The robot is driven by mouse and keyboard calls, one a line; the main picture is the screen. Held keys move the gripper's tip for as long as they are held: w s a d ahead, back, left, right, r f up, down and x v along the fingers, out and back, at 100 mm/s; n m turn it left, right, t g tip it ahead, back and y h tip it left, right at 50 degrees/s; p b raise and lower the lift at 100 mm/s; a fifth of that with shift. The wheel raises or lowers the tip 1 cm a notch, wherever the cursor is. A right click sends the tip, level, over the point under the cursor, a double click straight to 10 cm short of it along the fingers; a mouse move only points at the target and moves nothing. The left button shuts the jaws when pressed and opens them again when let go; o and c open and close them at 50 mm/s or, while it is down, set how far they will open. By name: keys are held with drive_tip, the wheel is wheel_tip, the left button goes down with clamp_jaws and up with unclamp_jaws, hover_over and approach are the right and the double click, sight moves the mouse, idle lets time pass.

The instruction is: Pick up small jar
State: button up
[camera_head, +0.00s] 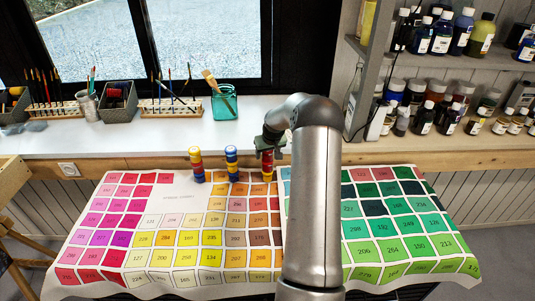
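Three short stacks of small jars stand along the back edge of a cloth-covered table. The left stack (197,165) has yellow, red and blue jars. The middle stack (232,166) shows blue and yellow jars. The right stack (267,170) shows red and yellow jars. My gripper (268,149) points down at the top of the right stack. I cannot tell whether its fingers are around the top jar or just above it. The fingers are too small and dark to show whether they are open or shut.
The colour-chart cloth (170,206) lies mostly clear in front of the stacks, and my arm hides part of it. Behind is a white counter (150,133) with brush racks and a green glass jar (224,103). Shelves of bottles (446,118) stand at the right.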

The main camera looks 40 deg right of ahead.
drive_tip(key=c, duration=0.8)
drive_tip(key=shift+r, duration=0.15)
